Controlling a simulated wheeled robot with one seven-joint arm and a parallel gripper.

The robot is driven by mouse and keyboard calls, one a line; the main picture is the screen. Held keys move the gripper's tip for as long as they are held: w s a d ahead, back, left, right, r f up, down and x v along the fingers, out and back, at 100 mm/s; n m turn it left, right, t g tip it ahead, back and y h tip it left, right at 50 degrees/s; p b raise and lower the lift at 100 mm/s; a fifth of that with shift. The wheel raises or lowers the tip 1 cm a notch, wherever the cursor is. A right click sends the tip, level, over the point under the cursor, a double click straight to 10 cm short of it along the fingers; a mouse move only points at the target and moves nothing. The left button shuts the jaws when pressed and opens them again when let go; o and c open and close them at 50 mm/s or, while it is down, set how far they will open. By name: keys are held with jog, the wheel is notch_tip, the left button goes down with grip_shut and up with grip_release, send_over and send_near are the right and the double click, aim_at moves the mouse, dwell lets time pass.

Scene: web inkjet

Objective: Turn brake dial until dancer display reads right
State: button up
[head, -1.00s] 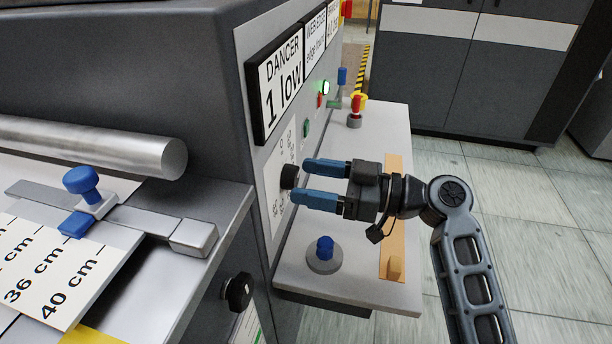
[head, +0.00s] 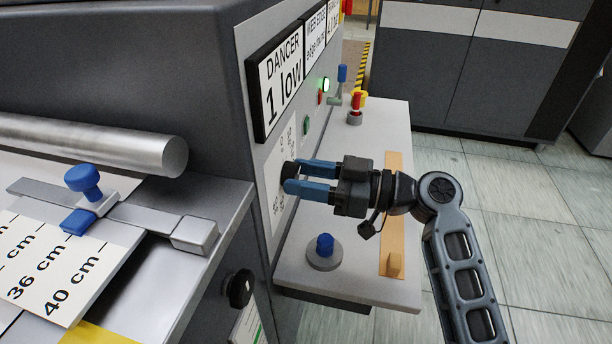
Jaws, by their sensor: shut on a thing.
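The dancer display (head: 279,87) is a black-framed white sign on the machine's side panel and reads "DANCER 1 low". The brake dial (head: 288,175) is a small black knob on a white numbered scale plate (head: 277,207) below it. My gripper (head: 291,177) comes in from the right, its two blue fingers closed on the dial, one farther and one nearer. The fingers hide part of the dial, and I cannot read its setting.
A grey shelf (head: 345,255) under the panel carries a blue knob on a round base (head: 325,251), a red and yellow button (head: 356,107) and an orange strip (head: 394,215). A black knob (head: 240,288) sits lower left. Tiled floor lies right.

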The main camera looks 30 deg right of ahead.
jog(key=shift+c, duration=0.3)
jog(key=m+p, duration=0.1)
jog(key=m, duration=0.2)
jog(key=shift+m, duration=0.4)
jog(key=shift+m+p, duration=0.75)
jog(key=shift+m, duration=1.25)
jog(key=o, duration=1.1)
jog(key=shift+c, duration=0.2)
jog(key=shift+s, duration=0.1)
jog(key=b+v, duration=0.1)
jog(key=v, duration=0.6)
jog(key=shift+s+d, duration=0.25)
jog(key=shift+s, duration=0.05)
